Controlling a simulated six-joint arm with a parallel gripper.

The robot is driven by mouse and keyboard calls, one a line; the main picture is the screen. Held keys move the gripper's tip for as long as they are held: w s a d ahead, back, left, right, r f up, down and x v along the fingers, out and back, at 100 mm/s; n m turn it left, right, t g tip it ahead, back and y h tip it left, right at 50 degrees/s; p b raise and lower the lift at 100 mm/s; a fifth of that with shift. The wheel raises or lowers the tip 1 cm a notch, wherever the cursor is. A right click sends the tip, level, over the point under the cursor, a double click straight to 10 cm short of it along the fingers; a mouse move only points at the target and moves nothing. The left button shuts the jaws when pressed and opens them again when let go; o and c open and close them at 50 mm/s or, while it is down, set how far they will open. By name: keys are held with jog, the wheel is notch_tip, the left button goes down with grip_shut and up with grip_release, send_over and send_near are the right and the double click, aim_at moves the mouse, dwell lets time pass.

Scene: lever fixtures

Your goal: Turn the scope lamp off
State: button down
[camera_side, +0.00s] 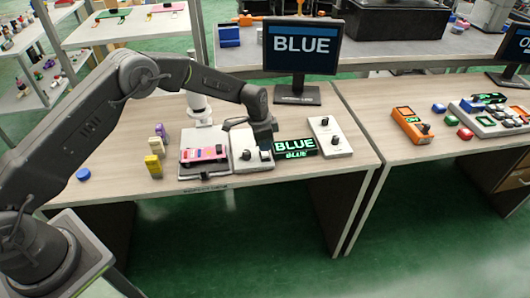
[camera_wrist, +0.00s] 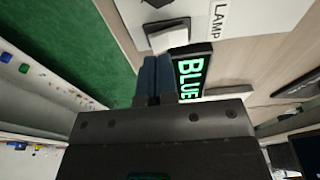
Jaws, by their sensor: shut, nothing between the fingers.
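A white panel (camera_side: 243,163) with a black part on it stands on the wooden table under my gripper (camera_side: 265,148). In the wrist view the panel (camera_wrist: 255,30) carries a LAMP label (camera_wrist: 219,19) and a white rocker-like switch (camera_wrist: 168,37) on a dark base. My gripper (camera_wrist: 157,80) is shut and empty, its two dark blue fingers together. In that view the fingertips lie just below the switch; I cannot tell whether they touch it. In the side view my gripper hides part of the panel's right side. The lamp switch's position is unclear.
A black box lit with green BLUE (camera_side: 295,148) stands close right of my gripper. Beyond it is a white panel with black knobs (camera_side: 330,138). A pink device (camera_side: 203,154) lies left. A monitor (camera_side: 302,46) stands behind. The table's front left is mostly clear.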

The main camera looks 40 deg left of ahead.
jog(key=shift+f, duration=1.3)
dwell(0.8)
jog(key=shift+r, duration=3.55)
jog(key=shift+r, duration=0.1)
notch_tip(320, 180, up, 11)
jog(key=n+t, duration=0.1)
jog(key=n, duration=0.1)
send_over(265, 154)
jog(key=s+a, duration=0.1)
jog(key=s, duration=0.3)
jog(key=s+a+r+n+t, duration=0.1)
jog(key=s+a+r+n, duration=0.1)
jog(key=s+r, duration=0.9)
jog(key=s+a+r+n+t+y, duration=0.1)
jog(key=s+n, duration=0.4)
jog(key=s, duration=1.8)
jog(key=shift+s+a+r+t, duration=0.2)
jog(key=shift+a+r+t, duration=0.2)
jog(key=shift+r+t, duration=0.25)
